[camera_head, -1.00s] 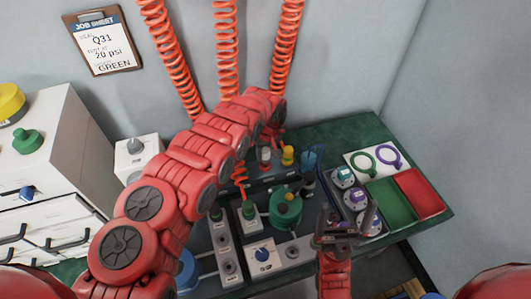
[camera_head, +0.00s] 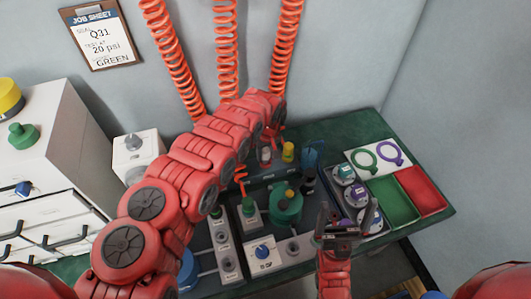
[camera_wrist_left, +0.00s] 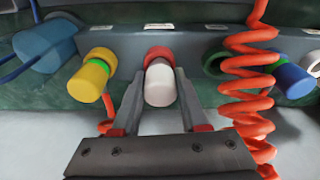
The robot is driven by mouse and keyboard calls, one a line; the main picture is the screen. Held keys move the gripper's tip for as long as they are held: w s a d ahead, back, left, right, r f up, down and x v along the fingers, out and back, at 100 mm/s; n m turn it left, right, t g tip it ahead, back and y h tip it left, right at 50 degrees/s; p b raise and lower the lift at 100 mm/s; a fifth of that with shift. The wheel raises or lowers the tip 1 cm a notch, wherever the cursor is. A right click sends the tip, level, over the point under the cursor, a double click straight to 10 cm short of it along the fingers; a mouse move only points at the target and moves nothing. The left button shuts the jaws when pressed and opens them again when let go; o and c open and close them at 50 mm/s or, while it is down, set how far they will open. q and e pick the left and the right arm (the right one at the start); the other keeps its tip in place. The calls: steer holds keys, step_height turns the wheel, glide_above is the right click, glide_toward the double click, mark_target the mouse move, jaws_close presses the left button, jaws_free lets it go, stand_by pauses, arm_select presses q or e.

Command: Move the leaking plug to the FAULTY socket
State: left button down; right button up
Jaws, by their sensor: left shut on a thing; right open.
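In the left wrist view a white plug (camera_wrist_left: 160,88) with a red ring sits at a grey rail (camera_wrist_left: 195,42). My left gripper (camera_wrist_left: 158,80) is shut on this plug, one finger on each side. Whether the plug is still seated is hard to tell. An empty-looking socket (camera_wrist_left: 216,64) with a green ring is to its right, partly behind an orange coiled hose. The small labels above the rail are unreadable, so I cannot tell which socket is FAULTY. In the head view the plug (camera_head: 265,155) shows beyond my left arm. My right gripper (camera_head: 347,212) is open and empty over the bench.
Orange coiled hoses (camera_head: 228,50) hang from above. Green and red trays (camera_head: 420,190) and a green pot (camera_head: 287,208) stand on the bench.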

arm_select(q)
steer(key=shift+f, duration=0.4)
steer(key=shift+c, duration=1.8)
jaws_free()
steer(key=shift+r, duration=0.1)
steer(key=r, duration=0.5)
steer(key=s+r, duration=0.1)
steer(key=r, duration=0.2)
steer(key=shift+d, duration=0.2)
step_height(320, 180, up, 9)
steer(key=s+p, duration=0.1)
steer(key=p, duration=0.4)
steer(key=shift+s+d+p, duration=0.2)
steer(key=shift+d+p, duration=0.1)
